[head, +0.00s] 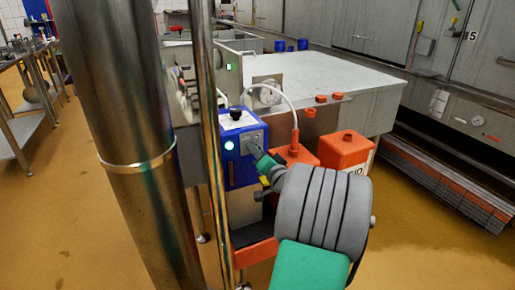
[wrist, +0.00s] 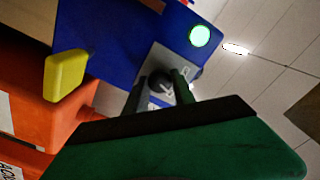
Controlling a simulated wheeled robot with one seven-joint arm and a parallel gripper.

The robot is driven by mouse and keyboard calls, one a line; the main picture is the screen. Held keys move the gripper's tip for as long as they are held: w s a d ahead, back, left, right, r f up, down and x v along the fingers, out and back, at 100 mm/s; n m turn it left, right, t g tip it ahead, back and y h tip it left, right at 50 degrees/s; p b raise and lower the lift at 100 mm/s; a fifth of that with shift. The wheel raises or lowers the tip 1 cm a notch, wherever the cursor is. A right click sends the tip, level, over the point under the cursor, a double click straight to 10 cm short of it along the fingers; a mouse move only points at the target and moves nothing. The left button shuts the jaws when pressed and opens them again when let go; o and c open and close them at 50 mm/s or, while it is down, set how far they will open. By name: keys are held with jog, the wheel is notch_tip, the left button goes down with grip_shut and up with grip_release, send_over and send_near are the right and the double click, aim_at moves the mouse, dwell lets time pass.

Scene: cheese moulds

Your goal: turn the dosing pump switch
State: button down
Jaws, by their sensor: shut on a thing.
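The dosing pump (head: 239,160) is a blue box with a grey plate and a lit pale green lamp (head: 229,145) on its front. It stands beside a steel post in the head view. In the wrist view the blue pump body (wrist: 115,40) fills the upper middle, with the lamp (wrist: 199,36) at its upper right. The dark round switch (wrist: 160,81) sits on the grey plate. My gripper (wrist: 160,88) has its two fingers on either side of the switch, shut on it. In the head view my gripper (head: 263,160) reaches the plate; the switch is hidden there.
Orange canisters (head: 346,150) stand right of the pump, one with a white hose (head: 293,105). A yellow part (wrist: 65,75) juts out beside the pump in the wrist view. A steel post (head: 207,120) and a thick column stand close on the left. A steel table (head: 330,75) lies behind.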

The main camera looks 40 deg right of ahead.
jog(key=shift+m+p, duration=0.6)
jog(key=shift+m, duration=0.6)
jog(key=c, duration=1.1)
grip_release()
jog(key=shift+o, duration=0.2)
jog(key=v, duration=0.8)
jog(key=shift+w, duration=0.1)
